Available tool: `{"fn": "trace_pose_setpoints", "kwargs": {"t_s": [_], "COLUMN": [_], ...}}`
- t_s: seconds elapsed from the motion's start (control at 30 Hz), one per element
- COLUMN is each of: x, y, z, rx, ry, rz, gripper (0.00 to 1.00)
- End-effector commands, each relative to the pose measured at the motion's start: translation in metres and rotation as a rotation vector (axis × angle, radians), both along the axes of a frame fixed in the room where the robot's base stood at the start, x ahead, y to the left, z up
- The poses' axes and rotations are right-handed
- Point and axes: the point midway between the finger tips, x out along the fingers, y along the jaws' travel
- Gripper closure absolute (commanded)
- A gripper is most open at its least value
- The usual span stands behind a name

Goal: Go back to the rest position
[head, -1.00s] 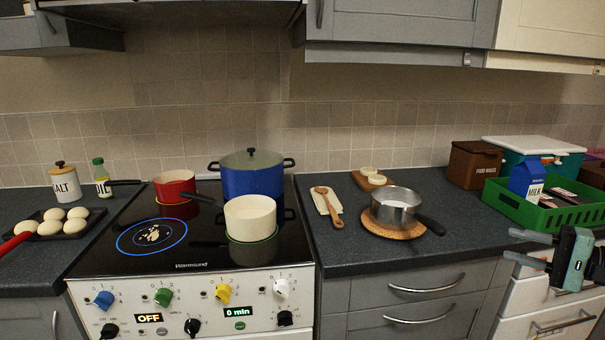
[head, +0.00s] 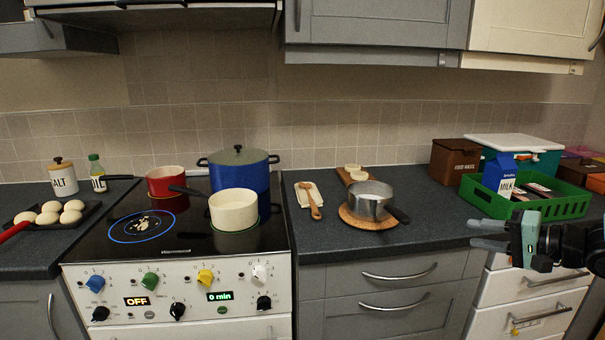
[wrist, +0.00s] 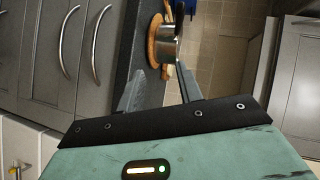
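My gripper (head: 474,233) is at the right of the head view, in front of the counter's edge and the drawers. Its two fingers point left and stand apart with nothing between them. The wrist view also shows my gripper (wrist: 160,72) with spread, empty fingers. Beyond the fingers there, a steel saucepan (wrist: 168,40) is seen. In the head view the saucepan (head: 371,200) stands on a round cork mat (head: 352,221), apart from my gripper.
A green crate (head: 545,210) with a milk carton (head: 497,178) stands on the counter behind my gripper. A brown box (head: 455,160) is beside it. The stove at left carries a white pot (head: 234,211), a red pot (head: 165,182) and a blue pot (head: 238,172). Drawer handles (head: 400,274) jut out below.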

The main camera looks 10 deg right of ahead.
Motion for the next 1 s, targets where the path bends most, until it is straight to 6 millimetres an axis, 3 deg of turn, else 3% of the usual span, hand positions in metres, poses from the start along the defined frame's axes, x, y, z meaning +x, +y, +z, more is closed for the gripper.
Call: {"fn": "trace_pose_setpoints", "kwargs": {"t_s": [0.17,0.3,0.47,0.57,0.67,0.8,0.9,1.0], "x": [0.026,0.039,0.027,-0.002,-0.05,-0.137,-0.196,-0.24], "y": [0.039,0.082,0.143,0.184,0.224,0.268,0.286,0.295], "z": [0.003,0.005,0.004,0.002,-0.001,-0.005,-0.005,-0.004], "rx": [-0.222,-0.455,-0.743,-0.911,-1.066,-1.221,-1.277,-1.301], "ry": [-0.027,-0.029,0.014,0.064,0.129,0.218,0.262,0.288], "rz": [-0.005,0.01,0.086,0.186,0.343,0.633,0.833,0.993], "gripper": [0.64,0.64,0.64,0.64,0.64,0.64,0.64,0.64]}}
